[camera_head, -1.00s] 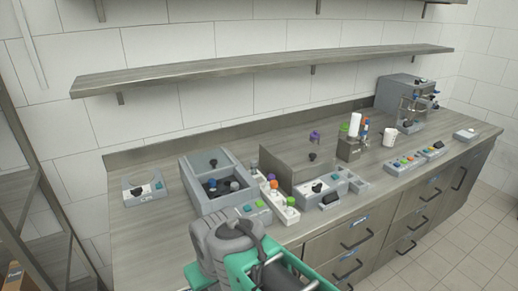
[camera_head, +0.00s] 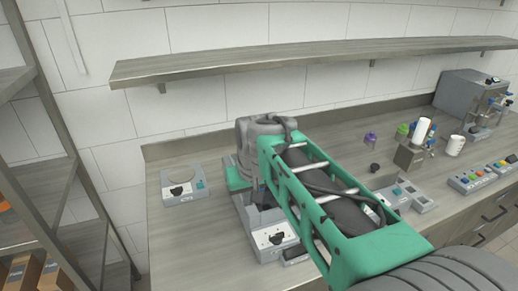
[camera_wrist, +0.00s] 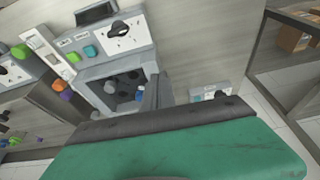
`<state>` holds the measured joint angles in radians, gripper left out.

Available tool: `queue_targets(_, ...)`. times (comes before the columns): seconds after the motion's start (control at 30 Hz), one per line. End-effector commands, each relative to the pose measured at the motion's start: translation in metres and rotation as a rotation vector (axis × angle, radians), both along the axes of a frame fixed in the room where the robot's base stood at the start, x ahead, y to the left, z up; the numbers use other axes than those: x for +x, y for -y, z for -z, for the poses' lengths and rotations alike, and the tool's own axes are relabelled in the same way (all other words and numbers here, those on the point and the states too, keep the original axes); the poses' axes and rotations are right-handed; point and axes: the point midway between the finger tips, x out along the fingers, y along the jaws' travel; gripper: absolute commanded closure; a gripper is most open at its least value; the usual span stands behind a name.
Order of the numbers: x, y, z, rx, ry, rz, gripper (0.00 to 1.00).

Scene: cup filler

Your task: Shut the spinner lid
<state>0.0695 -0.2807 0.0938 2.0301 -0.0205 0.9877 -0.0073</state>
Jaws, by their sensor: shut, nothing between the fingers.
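The spinner is a grey box. In the head view, its front panel (camera_head: 275,238) with a black knob shows below my arm, and the rest is mostly hidden. In the wrist view, the spinner (camera_wrist: 112,68) shows its open dark well with small capped tubes inside. My gripper (camera_wrist: 165,117), green with a dark edge, is shut and empty and fills the bottom of the wrist view. Contact with the lid cannot be told.
A small grey device (camera_head: 184,187) stands left of the spinner. A white cup (camera_head: 455,145) and a grey machine (camera_head: 468,98) stand at the right. A shelf (camera_head: 330,62) runs along the wall above.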

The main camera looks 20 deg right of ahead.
Motion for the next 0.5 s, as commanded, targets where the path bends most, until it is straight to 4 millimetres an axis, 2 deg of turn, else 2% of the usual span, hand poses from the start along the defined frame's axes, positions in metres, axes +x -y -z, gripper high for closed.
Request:
queue_targets(0.03,0.039,0.015,-0.023,0.001,0.0,0.023,1.0)
queue_targets(0.1,0.088,0.037,-0.042,0.002,0.007,0.049,1.0)
queue_targets(0.23,0.162,0.08,-0.059,-0.001,0.021,0.088,1.0)
queue_targets(0.33,0.198,0.105,-0.06,-0.003,0.03,0.108,1.0)
queue_targets(0.4,0.211,0.116,-0.059,-0.005,0.035,0.115,1.0)
queue_targets(0.5,0.221,0.122,-0.056,-0.007,0.037,0.12,1.0)
